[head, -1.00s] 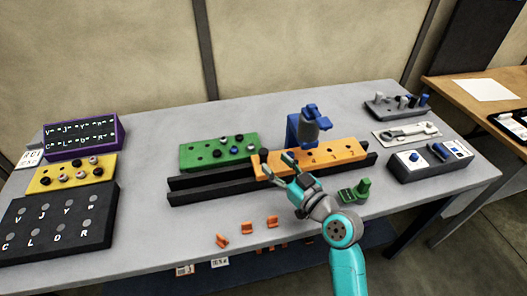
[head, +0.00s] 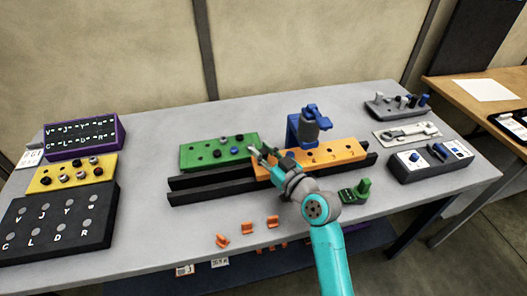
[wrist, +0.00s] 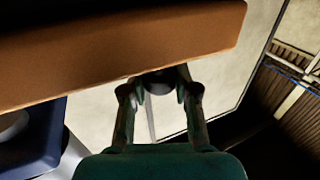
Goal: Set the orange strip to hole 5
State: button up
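The orange strip (head: 335,152) lies on the black rails, right of the green strip. It has a row of small holes, and my arm hides part of its left side. In the wrist view the strip (wrist: 110,50) crosses the top left. My gripper (head: 260,152) is at the strip's left end. In the wrist view my gripper's fingers (wrist: 163,95) stand on either side of a dark round knob (wrist: 160,79) by the strip's edge. I cannot tell whether they press on it. Hole numbers are not readable.
A blue clamp-like device (head: 308,128) stands behind the orange strip. Orange clips (head: 247,227) and a green block (head: 355,192) lie in front. A grey switch box (head: 430,162) is at right.

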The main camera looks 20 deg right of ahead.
grip_shut()
jog(key=shift+d, duration=2.35)
jog(key=o, duration=1)
grip_release()
jog(key=shift+c, duration=0.2)
